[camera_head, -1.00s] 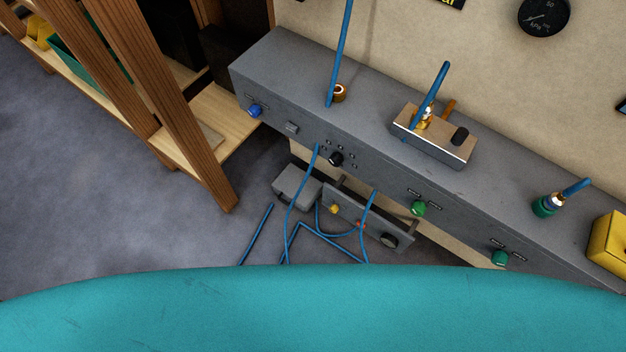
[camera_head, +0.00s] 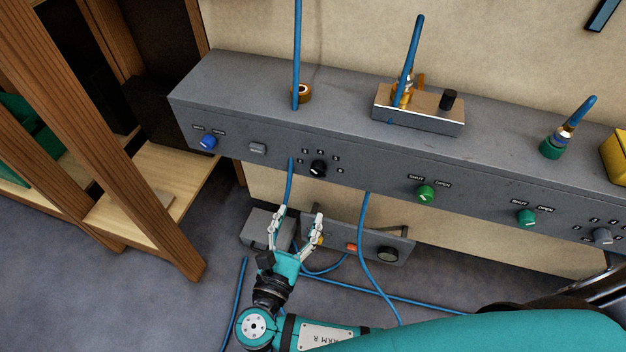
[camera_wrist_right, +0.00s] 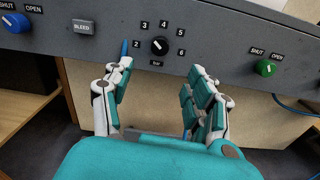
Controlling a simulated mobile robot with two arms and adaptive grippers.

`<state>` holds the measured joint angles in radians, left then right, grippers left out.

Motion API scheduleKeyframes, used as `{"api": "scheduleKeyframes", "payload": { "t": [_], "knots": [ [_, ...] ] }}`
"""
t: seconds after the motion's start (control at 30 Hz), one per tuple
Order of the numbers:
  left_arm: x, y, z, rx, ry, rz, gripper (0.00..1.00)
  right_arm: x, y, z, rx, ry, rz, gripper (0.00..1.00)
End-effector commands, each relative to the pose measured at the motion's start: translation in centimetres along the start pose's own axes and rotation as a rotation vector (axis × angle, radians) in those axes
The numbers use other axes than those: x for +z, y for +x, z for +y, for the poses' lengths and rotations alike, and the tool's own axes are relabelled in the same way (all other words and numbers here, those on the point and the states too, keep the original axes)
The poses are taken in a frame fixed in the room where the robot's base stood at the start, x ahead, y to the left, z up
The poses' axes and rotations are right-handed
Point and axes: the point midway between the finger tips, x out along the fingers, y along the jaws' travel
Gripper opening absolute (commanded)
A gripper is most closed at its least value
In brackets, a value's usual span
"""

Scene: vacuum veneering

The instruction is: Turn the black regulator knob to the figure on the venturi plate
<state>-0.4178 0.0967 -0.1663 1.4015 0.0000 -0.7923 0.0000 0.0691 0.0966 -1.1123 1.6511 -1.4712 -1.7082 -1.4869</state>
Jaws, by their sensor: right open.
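The black regulator knob (camera_head: 318,168) sits on the front of the grey bench panel, left of centre in the head view. In the right wrist view the knob (camera_wrist_right: 159,46) is ringed by the figures 2 to 6, with "bar" below. A pale pointer mark shows on it, seemingly toward the upper left. My right gripper (camera_head: 298,212) is open and empty, below the knob and apart from it; in the wrist view its fingers (camera_wrist_right: 157,80) point up at the panel. A metal-topped block with a brass fitting (camera_head: 418,104) stands on the bench; no figure is readable there.
Blue hose (camera_head: 288,184) hangs just left of the knob, close to my fingers. A blue knob (camera_head: 208,142), BLEED button (camera_head: 258,148) and green knobs (camera_head: 426,193) share the panel. A low unit with a dark round knob (camera_head: 388,254) is below. Wooden shelving (camera_head: 100,140) stands left.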

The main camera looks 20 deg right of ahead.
Motion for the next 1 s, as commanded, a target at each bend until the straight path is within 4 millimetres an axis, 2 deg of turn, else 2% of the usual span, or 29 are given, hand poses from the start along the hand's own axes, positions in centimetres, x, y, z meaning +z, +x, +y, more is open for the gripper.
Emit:
{"api": "scheduleKeyframes", "payload": {
  "t": [0.03, 0.3, 0.5, 0.7, 0.97, 1.0],
  "knots": [
    [-0.3, -0.1, 0.0, -0.001, 0.000, 0.004, 0.55, -0.1, 1.3, -0.1, -0.002, 0.000, -0.004, 0.57],
    [-1.6, -1.3, -0.1, -0.002, -0.003, 0.014, 0.55, -0.1, 7.0, 0.0, -0.001, 0.000, -0.002, 0.57],
    [-2.3, -2.1, -0.2, -0.002, -0.004, 0.019, 0.55, -0.2, 10.0, 0.0, -0.001, -0.001, 0.000, 0.57],
    [-2.6, -2.5, -0.2, -0.003, -0.004, 0.020, 0.55, -0.1, 11.2, 0.0, 0.000, 0.000, 0.002, 0.57],
    [-2.6, -2.5, -0.2, -0.003, -0.004, 0.020, 0.55, -0.1, 11.2, 0.0, 0.000, 0.000, 0.003, 0.57],
    [-2.6, -2.5, -0.2, -0.003, -0.004, 0.019, 0.55, -0.1, 11.2, 0.0, 0.000, 0.000, 0.003, 0.52]
  ]
}}
